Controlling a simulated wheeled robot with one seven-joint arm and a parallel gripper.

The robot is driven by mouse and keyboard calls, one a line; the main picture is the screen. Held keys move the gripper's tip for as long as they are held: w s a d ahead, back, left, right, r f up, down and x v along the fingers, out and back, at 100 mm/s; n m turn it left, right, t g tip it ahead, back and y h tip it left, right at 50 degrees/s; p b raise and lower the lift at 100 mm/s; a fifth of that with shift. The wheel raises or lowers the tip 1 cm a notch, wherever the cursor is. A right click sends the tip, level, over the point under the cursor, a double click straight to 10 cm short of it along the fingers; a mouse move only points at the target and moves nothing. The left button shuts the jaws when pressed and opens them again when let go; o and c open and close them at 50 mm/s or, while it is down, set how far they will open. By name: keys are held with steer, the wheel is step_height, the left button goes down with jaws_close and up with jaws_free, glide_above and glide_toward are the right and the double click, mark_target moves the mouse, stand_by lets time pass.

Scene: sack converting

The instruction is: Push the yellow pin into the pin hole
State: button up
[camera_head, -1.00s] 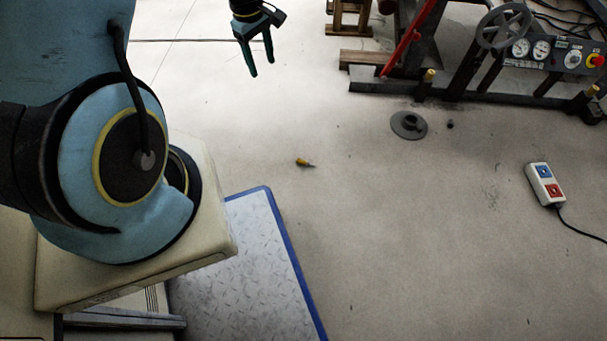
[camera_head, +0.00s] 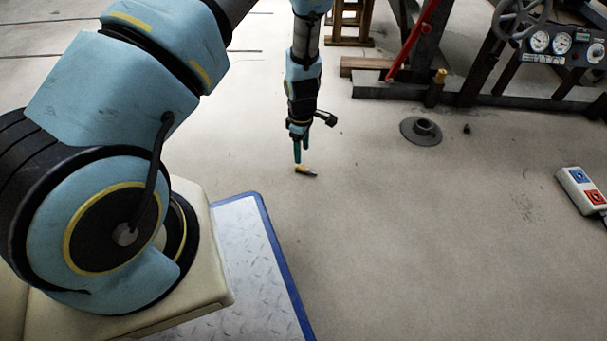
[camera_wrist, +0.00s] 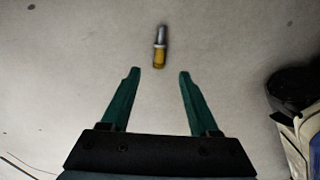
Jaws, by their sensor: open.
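The yellow pin (camera_head: 305,171) lies on its side on the floor, with a yellow end and a grey metal end. In the wrist view the pin (camera_wrist: 160,48) lies just beyond the fingertips, roughly midway between their lines, its yellow end toward me. My gripper (camera_head: 298,158) points down close beside the pin in the head view. Its green fingers (camera_wrist: 158,72) are open and empty. I cannot tell which is the pin hole.
A machine frame (camera_head: 480,95) with a handwheel, gauges and red lever stands at the back right. A white switch box (camera_head: 582,190) with blue and red buttons lies at the right. A blue-edged metal plate (camera_head: 262,255) is at the lower left. The floor between is clear.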

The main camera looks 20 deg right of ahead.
mark_target(303, 169)
steer(key=f+b, duration=0.2)
steer(key=f, duration=0.2)
steer(key=f+b, duration=0.3)
steer(key=f, duration=0.1)
steer(key=shift+s+d+f, duration=0.1)
steer(key=shift+d+f, duration=0.1)
steer(key=shift+r, duration=0.1)
jaws_close()
stand_by(0.3)
